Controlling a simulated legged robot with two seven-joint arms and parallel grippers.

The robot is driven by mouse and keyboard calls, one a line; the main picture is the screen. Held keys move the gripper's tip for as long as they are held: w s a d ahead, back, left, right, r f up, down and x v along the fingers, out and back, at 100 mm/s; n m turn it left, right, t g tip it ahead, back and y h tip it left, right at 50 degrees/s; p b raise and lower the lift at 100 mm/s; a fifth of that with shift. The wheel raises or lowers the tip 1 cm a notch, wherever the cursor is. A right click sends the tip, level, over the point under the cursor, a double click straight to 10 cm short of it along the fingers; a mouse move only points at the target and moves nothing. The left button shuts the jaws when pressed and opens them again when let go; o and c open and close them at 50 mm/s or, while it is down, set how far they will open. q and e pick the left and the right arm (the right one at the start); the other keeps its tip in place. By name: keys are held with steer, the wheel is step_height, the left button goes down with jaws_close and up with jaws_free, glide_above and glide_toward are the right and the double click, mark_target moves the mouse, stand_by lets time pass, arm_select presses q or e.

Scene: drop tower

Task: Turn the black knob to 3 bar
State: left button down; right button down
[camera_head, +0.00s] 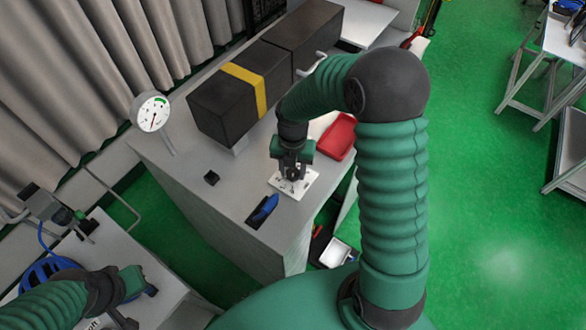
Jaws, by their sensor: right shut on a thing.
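My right gripper (293,172) points down over the white marked plate (306,178) on the grey bench and is shut. The black knob is mostly hidden between its fingers, above the plate. The markings on the plate are too small to read. A round white gauge (152,113) stands on a stem at the bench's left edge. It has a green arc at its upper right and a red needle that seems to point downward. My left gripper (143,307) is at the lower left, its fingers apart, empty and away from the knob.
A long dark box with a yellow band (245,87) lies behind the plate. A small black block (211,177) and a blue object (264,209) in a dark slot are nearby. A red tray (341,137) lies right of the gripper. A blue coil (48,272) is at lower left.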

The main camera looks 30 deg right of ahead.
steer(key=shift+w, duration=0.2)
steer(key=shift+r+m, duration=0.1)
steer(key=shift+m, duration=0.2)
steer(key=shift+d+m, duration=0.1)
steer(key=shift+m, duration=0.4)
steer(key=m+p, duration=0.1)
steer(key=m, duration=0.8)
steer(key=shift+w+m, duration=0.1)
steer(key=shift+m, duration=0.3)
steer(key=m, duration=1)
steer(key=shift+f+m, duration=0.2)
steer(key=shift+m, duration=0.9)
steer(key=shift+s, duration=0.25)
